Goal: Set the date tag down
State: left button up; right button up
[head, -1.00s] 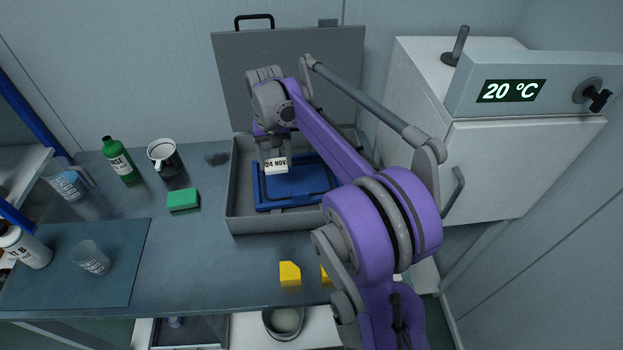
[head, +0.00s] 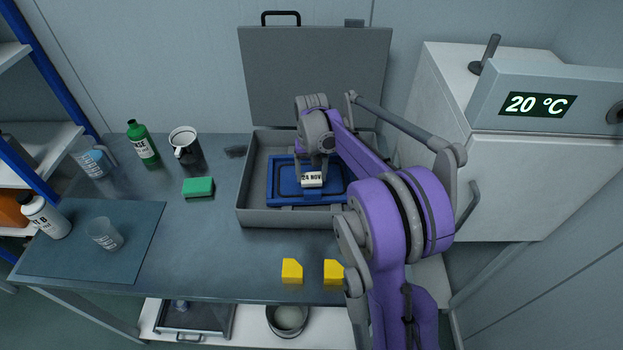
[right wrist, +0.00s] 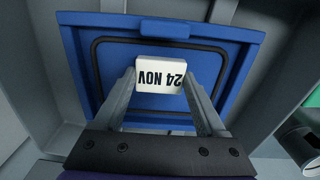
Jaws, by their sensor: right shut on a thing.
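The date tag (head: 312,179) is a small white block reading "24 NOV". My right gripper (head: 316,170) is shut on it, over the blue panel (head: 281,180) inside the open grey case (head: 245,217). In the right wrist view the tag (right wrist: 161,75) sits between the tips of both fingers (right wrist: 162,88), its text upside down, with the blue panel (right wrist: 80,60) behind it. I cannot tell whether the tag touches the panel. My left gripper is not in view.
The case lid (head: 310,75) stands open at the back. Two yellow blocks (head: 292,270) (head: 334,271) lie in front. A white cabinet (head: 500,185) stands right.

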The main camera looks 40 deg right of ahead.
jog(key=shift+f, duration=1.1)
jog(key=shift+f, duration=0.2)
jog(key=o, duration=1.4)
jog(key=shift+r, duration=0.1)
